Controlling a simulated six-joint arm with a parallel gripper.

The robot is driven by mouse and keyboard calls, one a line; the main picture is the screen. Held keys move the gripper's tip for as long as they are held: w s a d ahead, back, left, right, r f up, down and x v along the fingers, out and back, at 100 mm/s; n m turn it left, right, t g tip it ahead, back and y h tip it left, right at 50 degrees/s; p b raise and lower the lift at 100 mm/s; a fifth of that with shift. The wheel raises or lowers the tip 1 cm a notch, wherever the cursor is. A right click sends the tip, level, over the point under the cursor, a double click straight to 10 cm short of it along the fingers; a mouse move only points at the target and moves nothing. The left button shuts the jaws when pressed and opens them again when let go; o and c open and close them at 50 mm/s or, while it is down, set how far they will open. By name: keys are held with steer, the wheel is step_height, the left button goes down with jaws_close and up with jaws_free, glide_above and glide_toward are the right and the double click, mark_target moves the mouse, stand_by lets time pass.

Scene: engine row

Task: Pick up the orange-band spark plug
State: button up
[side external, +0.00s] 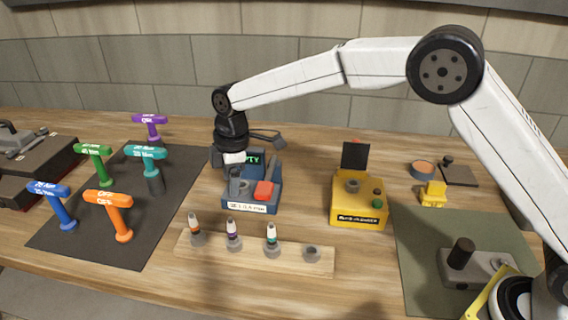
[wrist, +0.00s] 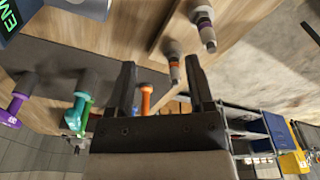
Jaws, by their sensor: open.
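The orange-band spark plug (side external: 195,231) stands upright at the left end of a wooden rack (side external: 290,262). In the wrist view the orange-band plug (wrist: 174,64) shows beyond the gap between my fingertips, nearer the right finger. The purple-band plug (side external: 233,236) stands beside it, and also shows in the wrist view (wrist: 205,30). A teal-band plug (side external: 271,241) is third in the row. My gripper (wrist: 163,75) is open and empty. In the side view it hangs by the blue device, behind and above the rack, apart from the plugs.
An empty holder (side external: 312,254) is at the rack's right end. The blue device (side external: 262,207) has a screen reading "EMPTY". A yellow box (side external: 358,215) stands to its right. Several coloured T-handle tools, including an orange one (side external: 120,218), stand on a dark mat (side external: 150,240) at left.

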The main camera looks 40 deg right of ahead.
mark_target(192, 213)
steer(key=a+n, duration=0.1)
steer(key=a, duration=0.2)
steer(key=a+n, duration=0.2)
steer(key=a, duration=0.1)
steer(key=w+a+n, duration=0.1)
steer(key=a, duration=0.1)
steer(key=shift+a+f+n+g, duration=0.4)
steer(key=shift+a+f, duration=0.15)
steer(key=shift+f, duration=1.15)
steer(key=shift+s+a+f, duration=0.1)
steer(key=shift+a+f, duration=0.1)
steer(key=shift+f, duration=1.1)
steer(key=shift+a+f, duration=0.15)
steer(key=shift+f, duration=1.1)
jaws_close()
